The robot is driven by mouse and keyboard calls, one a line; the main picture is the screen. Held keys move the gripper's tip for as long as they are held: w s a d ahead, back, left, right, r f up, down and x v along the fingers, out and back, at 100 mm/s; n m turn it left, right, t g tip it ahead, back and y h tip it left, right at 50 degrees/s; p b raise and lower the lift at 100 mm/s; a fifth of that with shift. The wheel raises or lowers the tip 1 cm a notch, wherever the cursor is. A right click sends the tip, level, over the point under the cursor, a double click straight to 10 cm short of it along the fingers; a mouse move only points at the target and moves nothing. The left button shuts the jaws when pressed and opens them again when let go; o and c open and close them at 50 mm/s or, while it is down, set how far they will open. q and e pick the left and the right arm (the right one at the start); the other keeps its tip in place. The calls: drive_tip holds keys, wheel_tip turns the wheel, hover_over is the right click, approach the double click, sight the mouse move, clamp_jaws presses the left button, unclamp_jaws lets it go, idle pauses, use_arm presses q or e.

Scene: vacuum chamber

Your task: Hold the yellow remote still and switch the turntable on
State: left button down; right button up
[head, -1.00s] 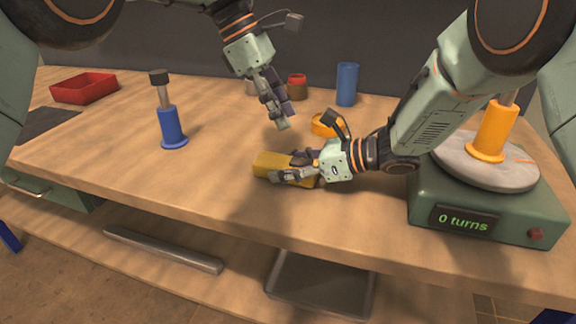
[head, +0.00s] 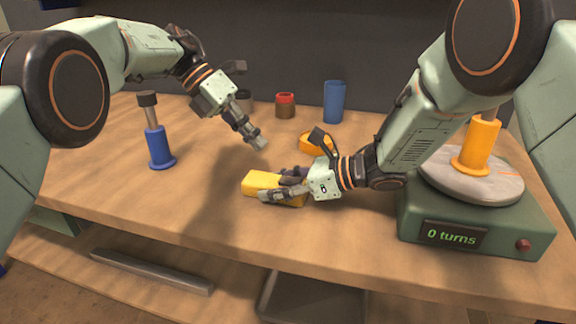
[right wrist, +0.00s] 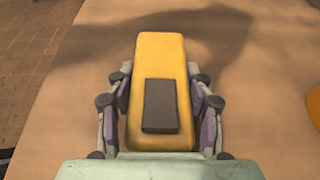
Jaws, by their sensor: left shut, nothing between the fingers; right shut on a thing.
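The yellow remote (head: 262,182) lies flat near the middle of the table. It also shows in the right wrist view (right wrist: 161,62), with a dark rectangular pad (right wrist: 160,105) on its top face. My right gripper (head: 277,193) is shut on the remote, a finger along each side. My left gripper (head: 262,145) is shut and empty, above the table behind the remote. The turntable (head: 470,218) stands at the right, with a grey disc on top, a display (head: 452,236) reading "0 turns" and a red button (head: 523,245) on its front.
An orange spool-like piece (head: 478,145) stands on the turntable disc. A blue-based piece with a dark cap (head: 157,145) stands at the left. A blue cup (head: 334,102), a red-topped jar (head: 285,106) and an orange ring-shaped thing (head: 310,146) stand behind. The table's front left is clear.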

use_arm(q)
drive_tip(key=n, duration=0.3)
drive_tip(key=shift+w+a+r+h, duration=0.15)
drive_tip(key=shift+a+r+h, duration=0.15)
drive_tip(key=n, duration=0.3)
drive_tip(key=shift+a+r, duration=0.1)
drive_tip(key=shift+r, duration=0.3)
drive_tip(key=r+n, duration=0.1)
drive_tip(key=n, duration=0.4)
drive_tip(key=s+r+n, duration=0.1)
drive_tip(key=r+n, duration=0.1)
drive_tip(key=n, duration=0.4)
drive_tip(key=r+n+g+h, duration=0.1)
drive_tip(key=n, duration=0.4)
drive_tip(key=shift+s+a+r+n, duration=0.15)
drive_tip(key=shift+a+r+n, duration=0.05)
drive_tip(key=shift+n, duration=0.2)
